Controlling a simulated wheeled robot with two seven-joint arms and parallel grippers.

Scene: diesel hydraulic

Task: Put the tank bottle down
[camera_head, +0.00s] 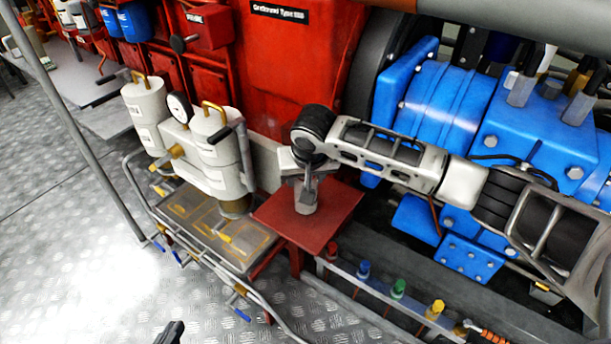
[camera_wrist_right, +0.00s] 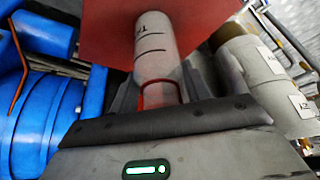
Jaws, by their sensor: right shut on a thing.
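The tank bottle (camera_head: 306,202) is a small grey-white cylinder, upright over the red plate (camera_head: 340,222). My right gripper (camera_head: 306,180) points down and is shut on its upper part. In the right wrist view the bottle (camera_wrist_right: 156,45) shows black lettering, dark lines and a red band, between the fingers of my right gripper (camera_wrist_right: 160,95). Its far end lies against the red plate (camera_wrist_right: 105,30) in that view; I cannot tell whether it touches. Only a dark tip of my left gripper (camera_head: 172,333) shows at the bottom edge; its jaws are not readable.
White canisters with a gauge (camera_head: 178,107) stand on a tray (camera_head: 185,222) left of the red plate. Blue machinery (camera_head: 440,100) is close on the right. A rail with coloured knobs (camera_head: 398,288) runs in front. The metal floor (camera_head: 70,250) is clear at left.

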